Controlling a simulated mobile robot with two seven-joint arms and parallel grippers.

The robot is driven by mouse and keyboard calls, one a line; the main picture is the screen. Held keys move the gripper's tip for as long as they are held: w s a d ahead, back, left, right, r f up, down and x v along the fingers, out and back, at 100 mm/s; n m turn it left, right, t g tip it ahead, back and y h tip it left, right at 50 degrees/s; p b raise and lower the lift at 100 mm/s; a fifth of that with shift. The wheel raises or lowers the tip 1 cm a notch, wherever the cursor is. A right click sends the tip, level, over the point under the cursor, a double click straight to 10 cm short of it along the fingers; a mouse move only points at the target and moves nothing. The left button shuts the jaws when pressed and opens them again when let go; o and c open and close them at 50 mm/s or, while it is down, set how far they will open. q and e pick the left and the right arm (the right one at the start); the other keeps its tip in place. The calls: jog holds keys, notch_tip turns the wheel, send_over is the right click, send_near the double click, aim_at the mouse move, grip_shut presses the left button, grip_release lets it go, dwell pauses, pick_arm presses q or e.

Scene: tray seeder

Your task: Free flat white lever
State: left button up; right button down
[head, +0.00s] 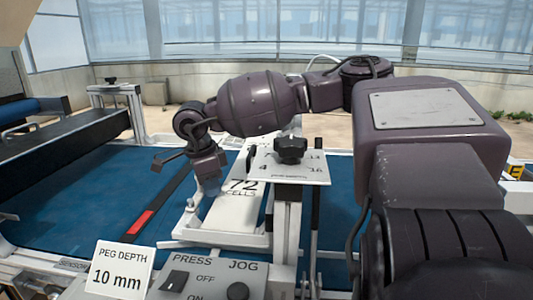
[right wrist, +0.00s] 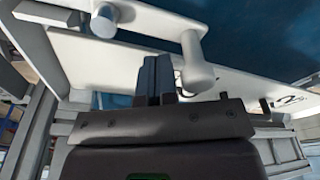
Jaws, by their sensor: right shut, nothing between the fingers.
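My right gripper (head: 209,187) hangs in the head view over the white plate (head: 232,207) marked 72 CELLS, near its left edge. In the right wrist view its two dark fingers (right wrist: 155,78) are together with nothing between them. Just right of the fingers, a light round peg (right wrist: 196,66) stands out from a long flat white bar (right wrist: 245,75). I cannot tell whether fingers and peg touch. A second round knob (right wrist: 104,20) is at the upper left. Which white part is the lever is not certain. My left gripper is out of view.
A black knob (head: 290,149) sits on a numbered white plate (head: 313,168) right of the gripper. A PEG DEPTH 10 mm sign (head: 119,270) and a PRESS/JOG panel (head: 212,278) are in front. Blue bed (head: 95,205) lies open to the left.

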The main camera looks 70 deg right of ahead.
dwell(0.6)
notch_tip(320, 180, up, 8)
jog(key=p, duration=0.1)
jog(key=shift+f, duration=0.2)
dwell(0.6)
jog(key=shift+d+r, duration=0.1)
dwell(0.4)
